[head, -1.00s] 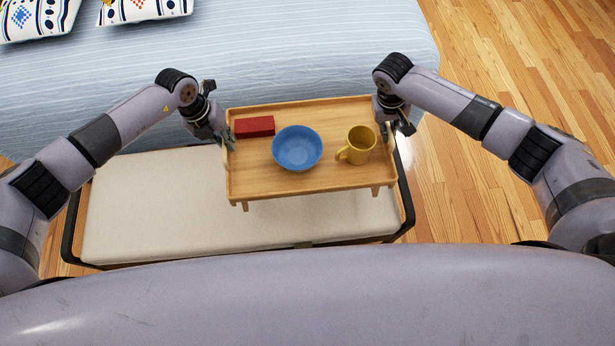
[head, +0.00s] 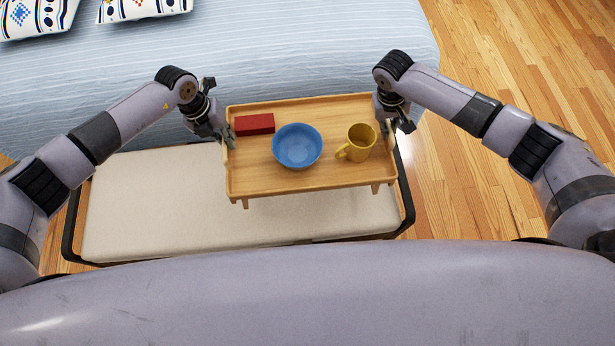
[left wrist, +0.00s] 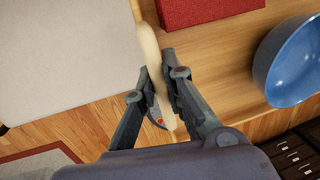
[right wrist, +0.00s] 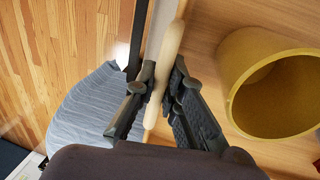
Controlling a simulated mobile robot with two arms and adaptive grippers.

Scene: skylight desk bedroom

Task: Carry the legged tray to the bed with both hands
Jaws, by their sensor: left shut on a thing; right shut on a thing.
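The wooden legged tray (head: 300,184) is held level above the bench, with short legs showing at its near edge. A red box (head: 254,124), a blue bowl (head: 297,146) and a yellow mug (head: 357,143) stand upright on it. My left gripper (head: 226,136) is shut on the tray's left handle, a pale rounded bar (left wrist: 152,60). My right gripper (head: 390,128) is shut on the right handle (right wrist: 168,62). The bed (head: 300,45) with its pale blue striped cover lies just beyond the tray.
A cream-cushioned bench (head: 150,205) with a dark frame stands under the tray, against the foot of the bed. Patterned pillows (head: 140,8) lie at the bed's far left. Bare wooden floor (head: 490,200) is open on the right.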

